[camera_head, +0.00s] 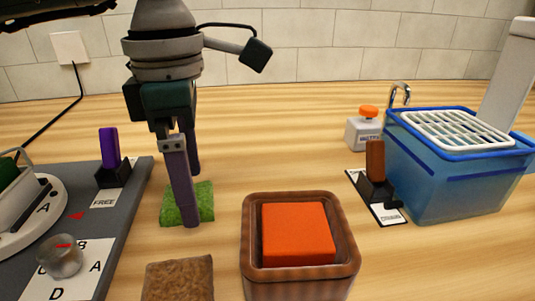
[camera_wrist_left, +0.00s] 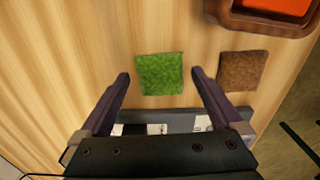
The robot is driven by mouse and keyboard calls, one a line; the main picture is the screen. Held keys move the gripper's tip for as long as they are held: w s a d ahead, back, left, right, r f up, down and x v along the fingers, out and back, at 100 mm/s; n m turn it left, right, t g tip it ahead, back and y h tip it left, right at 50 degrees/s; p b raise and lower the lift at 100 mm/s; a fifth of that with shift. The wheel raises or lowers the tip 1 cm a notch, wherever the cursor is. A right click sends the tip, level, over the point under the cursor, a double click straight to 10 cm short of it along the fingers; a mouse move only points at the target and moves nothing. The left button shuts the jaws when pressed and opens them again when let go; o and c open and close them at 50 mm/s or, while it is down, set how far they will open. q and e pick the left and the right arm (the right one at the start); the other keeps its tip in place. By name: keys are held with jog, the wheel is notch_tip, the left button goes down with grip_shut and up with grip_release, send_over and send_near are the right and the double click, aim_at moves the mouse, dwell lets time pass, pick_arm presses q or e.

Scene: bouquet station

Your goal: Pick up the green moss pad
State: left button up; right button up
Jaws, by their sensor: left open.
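The green moss pad (camera_head: 205,203) is a flat square lying on the wooden counter, left of the brown wooden box. My left gripper (camera_head: 193,199) points down at it, with one finger in front of part of the pad. In the left wrist view, the moss pad (camera_wrist_left: 160,74) shows between the two open fingertips of my left gripper (camera_wrist_left: 160,76), with a gap on each side. Nothing is held. I cannot tell the exact height of the fingertips above the counter. My right gripper does not show.
A brown square pad (camera_head: 179,279) lies near the moss pad. A wooden box (camera_head: 255,276) holds an orange block (camera_head: 297,233). A grey board (camera_head: 132,185) with a purple lever (camera_head: 109,148) stands left. A blue basin (camera_head: 440,180) stands right, beside a brown lever (camera_head: 375,160).

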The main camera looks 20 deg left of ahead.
pick_arm(q)
jog(key=shift+f, duration=0.6)
jog(key=c, duration=1.2)
